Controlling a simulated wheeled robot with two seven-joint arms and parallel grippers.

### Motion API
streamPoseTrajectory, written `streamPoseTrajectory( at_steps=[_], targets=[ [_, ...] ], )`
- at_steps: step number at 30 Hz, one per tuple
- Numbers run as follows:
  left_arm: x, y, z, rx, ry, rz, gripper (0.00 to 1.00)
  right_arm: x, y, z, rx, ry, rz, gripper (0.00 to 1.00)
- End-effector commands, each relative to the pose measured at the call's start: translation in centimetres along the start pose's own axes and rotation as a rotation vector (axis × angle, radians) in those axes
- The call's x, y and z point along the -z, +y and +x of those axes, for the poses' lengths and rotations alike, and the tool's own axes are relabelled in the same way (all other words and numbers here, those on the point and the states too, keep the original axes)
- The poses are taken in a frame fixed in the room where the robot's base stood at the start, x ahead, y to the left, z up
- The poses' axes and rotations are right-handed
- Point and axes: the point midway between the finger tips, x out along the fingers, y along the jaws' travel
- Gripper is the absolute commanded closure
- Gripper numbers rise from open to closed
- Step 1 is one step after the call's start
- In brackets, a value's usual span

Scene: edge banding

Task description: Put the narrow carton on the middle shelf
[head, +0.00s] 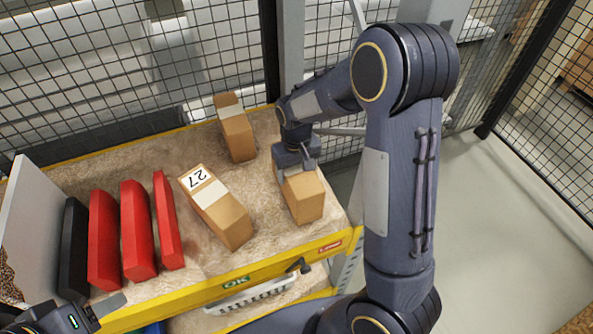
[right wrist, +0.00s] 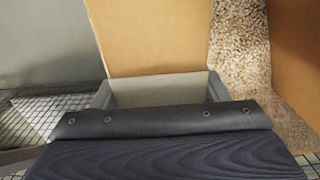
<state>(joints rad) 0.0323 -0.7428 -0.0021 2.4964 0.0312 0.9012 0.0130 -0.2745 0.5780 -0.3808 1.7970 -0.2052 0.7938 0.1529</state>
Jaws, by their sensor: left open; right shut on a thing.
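Three brown cartons are on the upper, carpet-like shelf surface in the head view. The right-hand carton (head: 305,197) stands near the front right corner, with my right gripper (head: 296,168) shut on its far upper end. In the right wrist view this carton (right wrist: 150,38) runs up from between the jaws (right wrist: 160,90). A back carton (head: 236,133) and a carton labelled 27 (head: 226,216) stand apart to its left. I cannot tell for sure which is the narrow one. My left gripper (head: 95,312) is partly in view at the bottom left, open and empty.
Several red pieces (head: 138,230) and a black one (head: 73,248) stand upright at the left, beside a pale panel (head: 35,215). A yellow front rail (head: 285,262) edges the shelf. A lower level (head: 285,305) shows below. Mesh fencing (head: 120,70) stands behind.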

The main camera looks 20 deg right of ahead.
Motion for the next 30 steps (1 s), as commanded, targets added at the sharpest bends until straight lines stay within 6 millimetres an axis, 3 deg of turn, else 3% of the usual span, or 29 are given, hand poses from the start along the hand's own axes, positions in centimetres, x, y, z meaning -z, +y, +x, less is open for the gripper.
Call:
streamPoseTrajectory(
  at_steps=[13, 14, 18, 30],
  targets=[
    [-0.15, -0.14, 0.3, 0.0, 0.0, 0.0, 0.48, 0.01, -0.01, 0.91, 0.0, 0.002, 0.0, 0.67],
    [-0.12, -0.1, 0.23, 0.0, 0.0, 0.0, 0.48, -0.03, -0.01, 0.85, 0.0, 0.001, 0.0, 0.29],
    [-0.09, -0.08, 0.18, 0.0, 0.0, 0.0, 0.48, -0.03, -0.01, 0.79, 0.0, 0.001, 0.0, 0.11],
    [0.02, 0.01, -0.02, 0.0, 0.0, 0.0, 0.48, 0.05, -0.01, -0.06, 0.001, 0.004, 0.0, 0.1]
  ],
)
